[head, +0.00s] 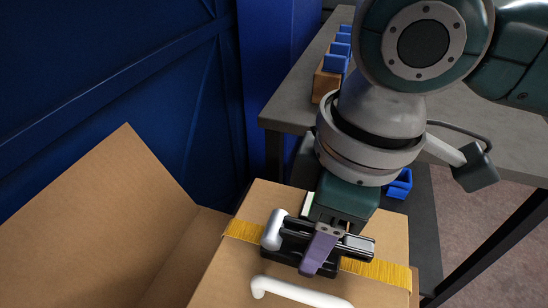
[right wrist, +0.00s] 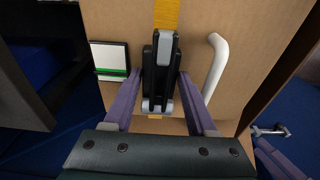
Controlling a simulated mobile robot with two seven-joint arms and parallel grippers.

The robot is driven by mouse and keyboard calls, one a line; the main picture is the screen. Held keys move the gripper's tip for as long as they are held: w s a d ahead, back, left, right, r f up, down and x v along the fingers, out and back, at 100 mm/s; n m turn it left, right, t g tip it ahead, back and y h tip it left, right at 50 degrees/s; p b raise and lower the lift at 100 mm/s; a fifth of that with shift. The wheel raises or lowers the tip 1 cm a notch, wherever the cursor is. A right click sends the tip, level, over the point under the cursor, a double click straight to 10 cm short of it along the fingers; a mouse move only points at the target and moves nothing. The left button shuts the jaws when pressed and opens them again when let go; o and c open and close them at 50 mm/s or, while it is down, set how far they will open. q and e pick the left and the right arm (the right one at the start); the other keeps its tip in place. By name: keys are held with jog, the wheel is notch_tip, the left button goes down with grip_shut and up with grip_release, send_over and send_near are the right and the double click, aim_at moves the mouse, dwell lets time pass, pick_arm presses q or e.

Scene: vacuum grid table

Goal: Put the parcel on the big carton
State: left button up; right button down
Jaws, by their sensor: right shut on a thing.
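The parcel (head: 230,272) is a brown cardboard box with a yellow strap, a black buckle-like handle and a white bar handle on top. My right gripper (head: 320,248) is over its top, with purple fingers shut on the black handle (right wrist: 162,72). The parcel's brown face also shows in the right wrist view (right wrist: 255,40). Large brown cardboard panels (head: 110,225), one sloping like an open flap, stand left of the parcel; they look like the big carton. Its full shape is cut off by the frame. Whether the parcel touches it or is lifted, I cannot tell.
A dark blue wall (head: 120,80) rises behind on the left. A grey table (head: 300,95) behind the parcel carries a row of wooden holders with blue items (head: 335,62). A blue item (head: 399,185) lies on a dark surface below, beside my right arm.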

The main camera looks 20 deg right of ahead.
notch_tip(320, 180, down, 5)
jog(key=shift+r+b, duration=0.2)
jog(key=shift+b, duration=0.65)
jog(key=shift+w, duration=0.1)
jog(key=shift+c, duration=1)
grip_release()
jog(key=shift+f, duration=0.15)
